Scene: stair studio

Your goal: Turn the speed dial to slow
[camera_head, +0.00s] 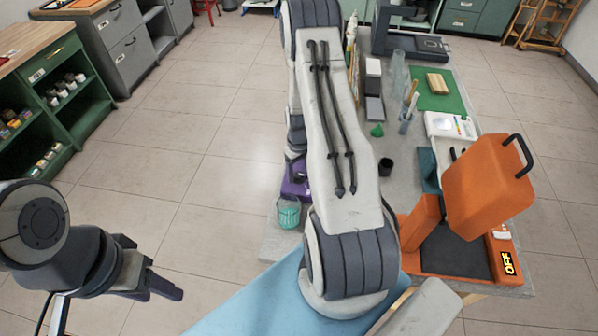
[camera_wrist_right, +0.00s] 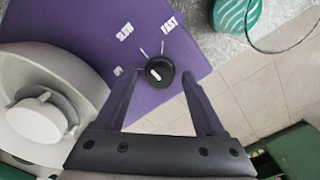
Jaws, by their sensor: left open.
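The speed dial (camera_wrist_right: 159,71) is a small black knob with a white mark on the purple machine (camera_wrist_right: 90,35). The labels SLOW (camera_wrist_right: 125,32) and FAST (camera_wrist_right: 170,24) are printed beyond it, and a third label is partly hidden by a finger. I cannot tell surely which label the mark points to. My right gripper (camera_wrist_right: 159,78) is open, its fingertips apart on either side of the dial; contact is not clear. In the head view, the purple machine (camera_head: 294,182) is mostly hidden behind my right arm. My left gripper (camera_head: 162,290) is open and empty over the floor.
A teal striped pot (camera_head: 289,213) stands beside the purple machine; it also shows in the right wrist view (camera_wrist_right: 238,14). A large orange press (camera_head: 488,182) and a black cup (camera_head: 385,167) are on the grey table to the right. Floor at left is clear.

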